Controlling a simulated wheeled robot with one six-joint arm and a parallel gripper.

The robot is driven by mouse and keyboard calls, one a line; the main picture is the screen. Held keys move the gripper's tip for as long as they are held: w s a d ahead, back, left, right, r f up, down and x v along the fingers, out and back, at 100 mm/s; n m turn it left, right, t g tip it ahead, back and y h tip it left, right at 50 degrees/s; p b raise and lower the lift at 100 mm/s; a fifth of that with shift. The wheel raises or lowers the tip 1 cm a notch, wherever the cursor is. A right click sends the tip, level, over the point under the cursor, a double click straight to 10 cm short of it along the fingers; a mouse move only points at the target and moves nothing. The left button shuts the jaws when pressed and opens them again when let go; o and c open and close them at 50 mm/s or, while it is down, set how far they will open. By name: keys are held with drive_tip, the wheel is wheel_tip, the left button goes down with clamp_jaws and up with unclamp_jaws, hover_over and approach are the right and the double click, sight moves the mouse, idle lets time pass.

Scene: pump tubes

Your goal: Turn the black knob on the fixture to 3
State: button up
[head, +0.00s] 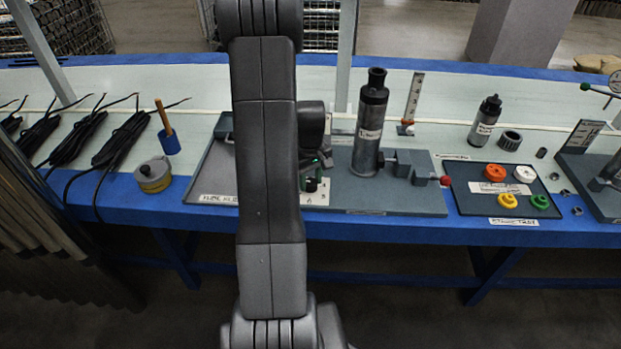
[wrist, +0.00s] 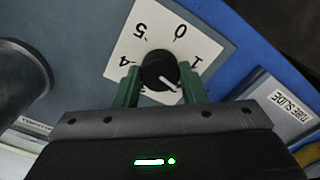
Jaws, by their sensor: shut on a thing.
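The black knob (wrist: 160,70) sits on a white dial plate (wrist: 148,25) in the wrist view. The marks 4, 5, 0 and 1 show around it; the plate's lower part is hidden behind my gripper. The knob's white pointer line points to the lower right of the picture, past the 1. My gripper (wrist: 160,84) has its green fingers shut on the knob, one on each side. In the head view my arm hides much of the fixture; the knob (head: 311,184) and part of the white plate (head: 318,198) show at its right.
A dark cylinder (head: 370,130) stands on the grey fixture base (head: 400,200) right of my arm. A red-tipped clamp (head: 445,181) is at its right end. A tray (head: 472,205) with coloured rings lies further right. Black cables (head: 85,140) and a round tin (head: 154,176) are left.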

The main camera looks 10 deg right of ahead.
sight(310, 182)
drive_tip(key=m, duration=0.4)
drive_tip(key=shift+r+m, duration=0.1)
drive_tip(key=shift+m, duration=0.2)
drive_tip(key=m, duration=0.3)
drive_tip(key=shift+m, duration=0.4)
drive_tip(key=m, duration=0.4)
drive_tip(key=shift+m, duration=1.7)
drive_tip(key=o, duration=1)
wheel_tip(310, 182, up, 14)
drive_tip(key=shift+f+p, duration=0.1)
drive_tip(key=shift+p, duration=1.15)
